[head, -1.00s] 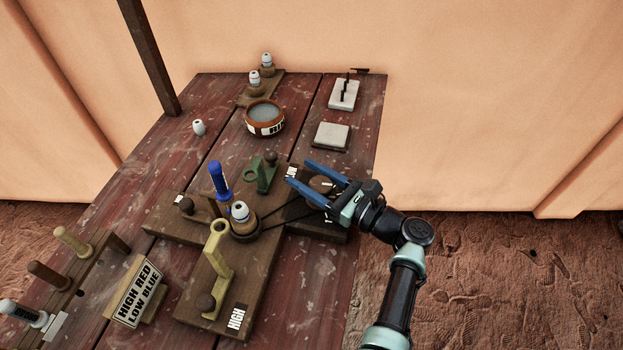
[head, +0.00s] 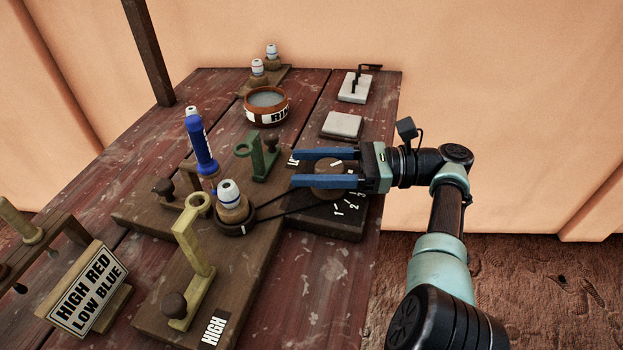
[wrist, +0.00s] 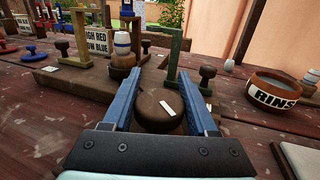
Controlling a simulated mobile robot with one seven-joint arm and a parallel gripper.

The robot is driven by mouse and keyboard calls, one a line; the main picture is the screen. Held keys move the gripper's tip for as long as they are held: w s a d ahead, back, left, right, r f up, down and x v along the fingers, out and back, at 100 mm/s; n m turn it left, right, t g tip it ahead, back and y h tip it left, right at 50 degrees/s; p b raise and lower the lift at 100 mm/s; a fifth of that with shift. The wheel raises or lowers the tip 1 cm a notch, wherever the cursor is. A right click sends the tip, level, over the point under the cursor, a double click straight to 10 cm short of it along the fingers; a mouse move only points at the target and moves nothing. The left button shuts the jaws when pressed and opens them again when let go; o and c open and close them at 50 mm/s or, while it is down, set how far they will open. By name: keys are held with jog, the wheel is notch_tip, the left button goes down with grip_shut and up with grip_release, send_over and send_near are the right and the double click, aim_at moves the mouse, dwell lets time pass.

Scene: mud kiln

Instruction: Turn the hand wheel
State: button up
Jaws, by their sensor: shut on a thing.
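The hand wheel (head: 335,167) is a round brown wooden knob on a dark base with white number marks (head: 350,203). In the wrist view the hand wheel (wrist: 152,112) has a short white line on top and sits between the two blue fingers. My gripper (head: 295,168) reaches in level from the right, with one finger on each side of the wheel, shut on it. A dark belt (head: 280,203) runs from the wheel base to a turntable (head: 235,228) that bears a white-capped bottle (head: 230,194).
A yellow bracket (head: 190,245) and a green bracket (head: 262,160) stand near the turntable. A blue-handled tool (head: 200,142) stands upright behind it. A rinse bowl (head: 266,117) and a pale block (head: 342,126) are farther back. A HIGH RED LOW BLUE sign (head: 88,290) stands at front left.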

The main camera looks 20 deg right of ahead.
jog(key=shift+a+r+n+g+b, duration=0.1)
jog(key=shift+n+g+b, duration=0.2)
jog(key=shift+g+b, duration=0.15)
jog(key=o, duration=1.4)
jog(key=shift+c, duration=0.2)
jog(key=shift+p, duration=0.3)
